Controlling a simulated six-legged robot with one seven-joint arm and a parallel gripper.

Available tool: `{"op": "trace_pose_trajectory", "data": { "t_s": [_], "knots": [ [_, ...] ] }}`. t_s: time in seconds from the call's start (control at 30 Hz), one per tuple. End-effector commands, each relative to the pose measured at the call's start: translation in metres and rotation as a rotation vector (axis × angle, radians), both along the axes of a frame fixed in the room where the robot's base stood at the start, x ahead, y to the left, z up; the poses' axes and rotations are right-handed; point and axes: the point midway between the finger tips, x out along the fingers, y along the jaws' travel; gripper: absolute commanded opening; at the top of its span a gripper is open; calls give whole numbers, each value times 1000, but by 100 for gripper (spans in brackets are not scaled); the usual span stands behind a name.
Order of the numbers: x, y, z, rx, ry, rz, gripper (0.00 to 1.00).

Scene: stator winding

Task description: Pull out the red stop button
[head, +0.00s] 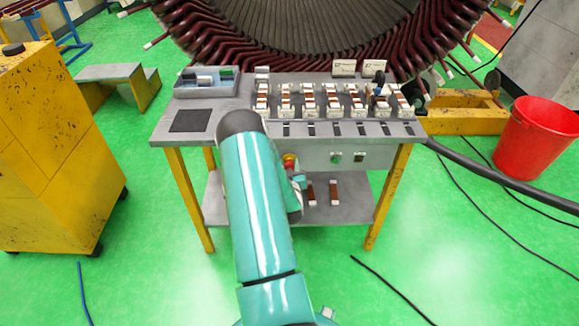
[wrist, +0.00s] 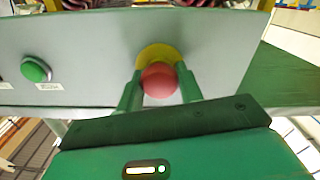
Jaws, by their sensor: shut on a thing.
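The red stop button (wrist: 160,80) sits on a yellow round base (wrist: 156,55) on the grey front panel in the wrist view. My gripper (wrist: 160,90) is shut on the red button, with one green finger on each side of it. In the head view the red button (head: 289,159) shows just beside my teal arm, on the panel under the table top. My gripper is mostly hidden behind my arm there.
A green button (wrist: 36,69) is on the same panel, also seen in the head view (head: 336,158). The grey table (head: 230,118) carries a blue tray (head: 207,90) and several coil pieces. A lower shelf (head: 240,212) lies beneath. A red bucket (head: 540,140) stands at right.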

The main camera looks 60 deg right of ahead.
Motion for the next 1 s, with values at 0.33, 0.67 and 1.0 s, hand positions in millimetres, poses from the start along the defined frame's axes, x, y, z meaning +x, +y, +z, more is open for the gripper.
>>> {"op": "trace_pose_trajectory", "data": {
  "t_s": [0.33, 0.67, 1.0],
  "knots": [
    [-4, 8, 0, -1, 0, 0, 0],
    [-4, 8, 0, 0, 0, 0, 58],
    [-13, 26, -1, 3, 1, 0, 58]
  ]
}}
